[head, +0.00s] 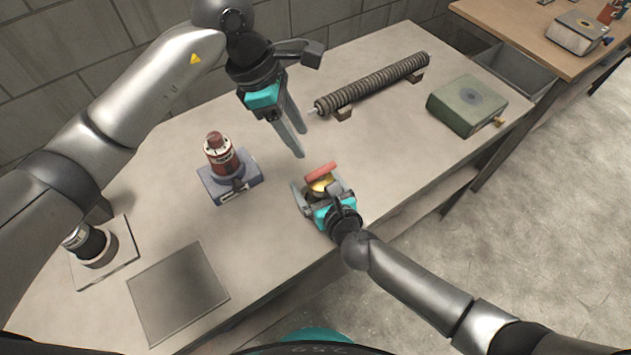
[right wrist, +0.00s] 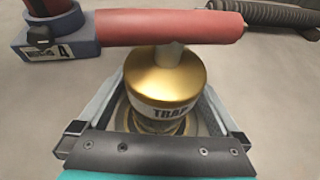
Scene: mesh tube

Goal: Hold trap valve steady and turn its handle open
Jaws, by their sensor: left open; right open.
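The trap valve (head: 321,186) is a brass body labelled TRAP with a red bar handle (head: 320,172) on top. In the right wrist view the brass body (right wrist: 166,80) stands upright and the red handle (right wrist: 165,27) lies crosswise above it. My right gripper (head: 316,187) is open, with one finger on each side of the valve's body. Whether the fingers touch it cannot be told. My left gripper (head: 301,142) is open and empty, pointing down over the table behind the valve, apart from the handle. The valve's base is partly hidden by the right gripper.
A red cylinder device on a blue base (head: 228,183) stands left of the valve. A ribbed coil tube (head: 372,83) on blocks and a green box (head: 466,104) lie behind and right. A flat grey plate (head: 178,292) lies front left. The table (head: 400,145) is clear between valve and green box.

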